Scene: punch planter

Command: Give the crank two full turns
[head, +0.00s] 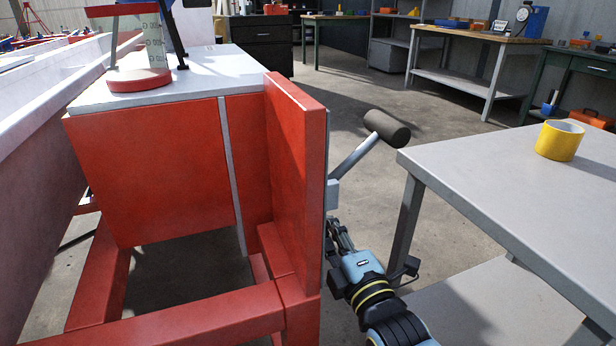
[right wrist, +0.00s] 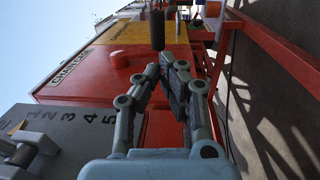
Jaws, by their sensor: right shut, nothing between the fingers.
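The crank has a dark cylindrical handle (head: 387,127) on a grey arm (head: 352,157) that slants up and right from the side of the red machine (head: 296,160). My right gripper (head: 337,228) is below the handle, close to the machine's right side panel. It is shut and empty, apart from the handle. In the right wrist view the gripper (right wrist: 167,70) points at the red side of the machine, and the dark handle (right wrist: 157,28) shows just beyond the fingertips. The panel partly hides the crank's hub and the fingertips in the head view. My left gripper is not in view.
A grey table (head: 500,185) with a yellow cup (head: 559,140) stands at the right, close to my right arm. A round red-based item (head: 138,80) sits on the machine's pale top. Workbenches stand at the back. The floor between machine and benches is clear.

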